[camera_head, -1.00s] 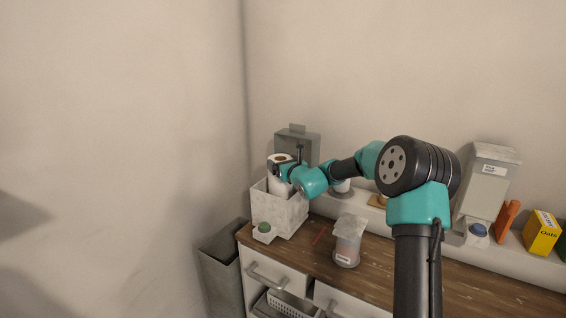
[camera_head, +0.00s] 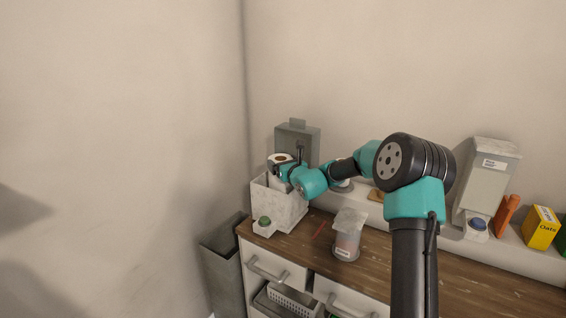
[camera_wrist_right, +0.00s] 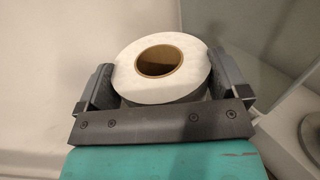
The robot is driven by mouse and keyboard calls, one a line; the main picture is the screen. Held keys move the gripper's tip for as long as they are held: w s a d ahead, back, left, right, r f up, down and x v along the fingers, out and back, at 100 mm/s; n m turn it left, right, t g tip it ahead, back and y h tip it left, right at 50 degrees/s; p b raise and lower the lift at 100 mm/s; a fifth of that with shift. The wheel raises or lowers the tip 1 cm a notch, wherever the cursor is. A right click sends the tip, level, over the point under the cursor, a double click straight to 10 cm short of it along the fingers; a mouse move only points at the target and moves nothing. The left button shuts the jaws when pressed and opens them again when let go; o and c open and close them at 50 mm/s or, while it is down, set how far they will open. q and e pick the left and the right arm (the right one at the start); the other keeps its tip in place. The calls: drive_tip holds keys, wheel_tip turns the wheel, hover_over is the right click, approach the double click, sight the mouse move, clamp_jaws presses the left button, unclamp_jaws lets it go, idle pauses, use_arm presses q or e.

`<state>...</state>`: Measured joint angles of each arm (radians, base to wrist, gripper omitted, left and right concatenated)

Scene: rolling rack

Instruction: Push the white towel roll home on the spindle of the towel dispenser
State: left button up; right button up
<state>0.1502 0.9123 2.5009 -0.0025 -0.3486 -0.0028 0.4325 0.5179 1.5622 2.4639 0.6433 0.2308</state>
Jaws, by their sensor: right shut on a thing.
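The white towel roll (camera_wrist_right: 133,78) with a brown cardboard core sits between the two fingers of my right gripper (camera_wrist_right: 160,85), which is shut on its sides. In the head view, the roll (camera_head: 274,159) shows at the right gripper (camera_head: 284,170), above the pale box. The grey towel dispenser (camera_head: 312,143) stands against the wall just behind it. Its spindle is not clear, and I cannot tell whether the roll touches it. My left gripper is not in view.
A pale speckled box (camera_head: 274,208) stands below the gripper on the wooden counter (camera_head: 390,262). A grey bin (camera_head: 224,265) is at the left. A tall dispenser (camera_head: 487,180) and a yellow oats box (camera_head: 541,229) are at the right.

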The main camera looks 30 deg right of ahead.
drive_tip(key=shift+f, duration=0.95)
drive_tip(key=o, duration=1)
drive_tip(key=shift+c, duration=0.2)
drive_tip(key=shift+s, duration=0.15)
drive_tip(key=s, duration=1.7)
drive_tip(key=shift+a, duration=0.45)
